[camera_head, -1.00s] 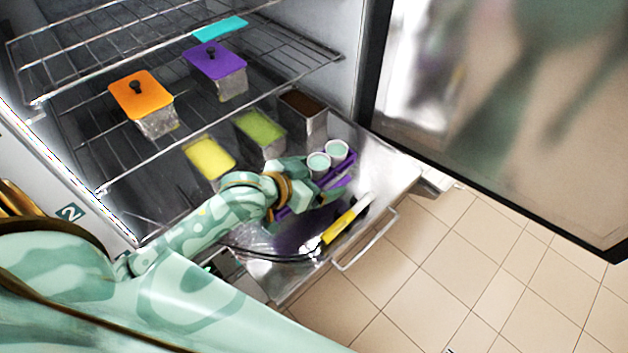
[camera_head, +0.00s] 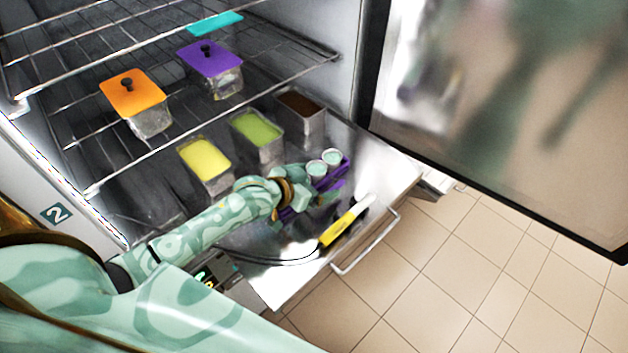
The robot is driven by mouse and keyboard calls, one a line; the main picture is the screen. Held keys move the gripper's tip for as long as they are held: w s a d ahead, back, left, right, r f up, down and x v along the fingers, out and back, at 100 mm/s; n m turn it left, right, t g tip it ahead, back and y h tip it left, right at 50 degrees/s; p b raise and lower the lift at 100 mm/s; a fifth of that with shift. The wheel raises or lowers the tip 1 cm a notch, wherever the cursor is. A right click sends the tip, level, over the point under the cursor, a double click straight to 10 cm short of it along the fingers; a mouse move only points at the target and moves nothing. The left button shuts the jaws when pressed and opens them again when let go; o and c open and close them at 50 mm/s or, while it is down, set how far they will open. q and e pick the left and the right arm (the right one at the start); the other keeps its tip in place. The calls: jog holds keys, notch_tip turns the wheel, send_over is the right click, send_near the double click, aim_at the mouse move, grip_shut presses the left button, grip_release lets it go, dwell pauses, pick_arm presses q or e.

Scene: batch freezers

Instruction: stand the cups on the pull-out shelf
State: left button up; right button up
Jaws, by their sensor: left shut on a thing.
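Two small pale cups with mint-green tops, one nearer (camera_head: 316,169) and one farther (camera_head: 331,157), stand upright side by side at the far end of a long purple holder (camera_head: 345,165). The holder is over the pull-out steel shelf (camera_head: 385,180); I cannot tell whether it touches the shelf. My left gripper (camera_head: 322,194) reaches in from the left and is shut on the purple holder, just in front of the cups. The hand hides the middle of the holder. My right gripper is not in view.
A yellow-handled tool (camera_head: 340,228) lies near the shelf's front handle (camera_head: 370,246). Yellow (camera_head: 206,160), green (camera_head: 256,130) and brown (camera_head: 301,108) tubs stand behind the hand. Orange-lidded (camera_head: 134,92) and purple-lidded (camera_head: 211,60) tubs are on the rack above. An open door (camera_head: 500,186) stands right.

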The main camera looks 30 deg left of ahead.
pick_arm(q)
jog(key=o, duration=0.9)
jog(key=shift+f, duration=0.1)
jog(key=shift+r, duration=0.2)
jog(key=p+v, duration=0.2)
jog(key=v, duration=1)
jog(key=shift+f, duration=0.1)
